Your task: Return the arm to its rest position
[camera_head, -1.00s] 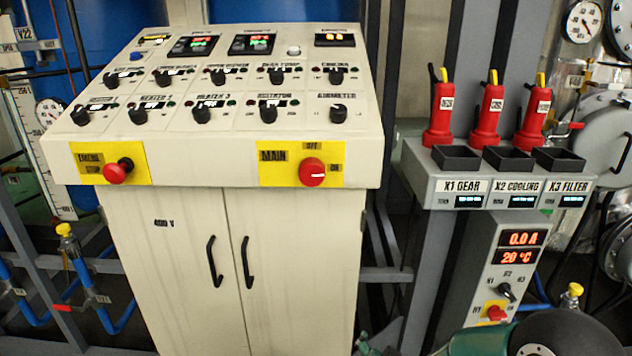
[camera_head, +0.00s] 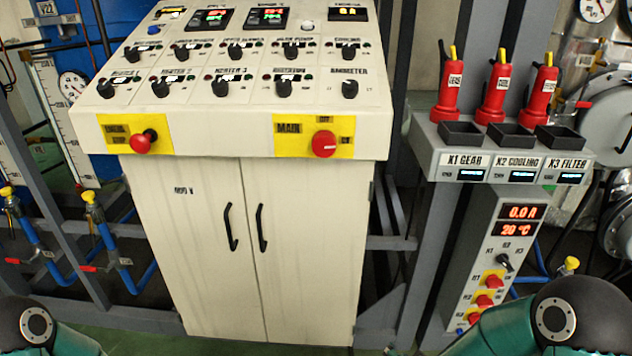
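Only parts of my own two arms show, at the lower left and lower right corners of the head view. They are dark rounded joints with teal links. Neither gripper is in the frame, so their fingers and anything in them are hidden. The right arm overlaps the lower edge of the switch column (camera_head: 484,262) in the picture; I cannot tell how close it is.
A cream control cabinet (camera_head: 297,230) with a sloping panel of knobs stands in the centre. To its right, a grey socket box (camera_head: 437,160) has several black sockets and red plugs (camera_head: 497,90) standing behind them. Blue pipes with yellow-capped valves (camera_head: 91,205) run at the left.

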